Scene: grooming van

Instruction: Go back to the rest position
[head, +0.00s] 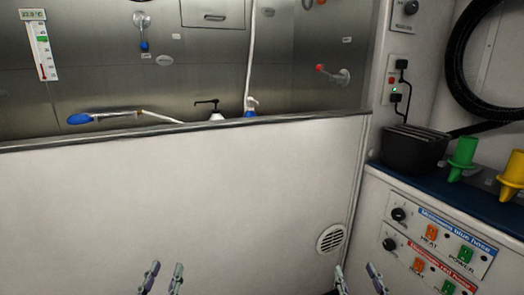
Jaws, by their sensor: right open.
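My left gripper (164,275) shows at the bottom edge, left of centre. Its two fingertips stand apart with nothing visible between them. My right gripper (357,278) shows at the bottom edge, right of centre, open and empty. Only the fingers of both show; the rest is below the picture. Both appear in front of the white tub wall (190,200), and I see them touching nothing.
A steel-lined tub lies behind the wall's metal rim (200,129), with a blue-handled sprayer (85,119) near it. At right, a counter (450,185) bears a black holder (413,150), a green nozzle (462,158) and a yellow one (512,172), above a control panel (435,240).

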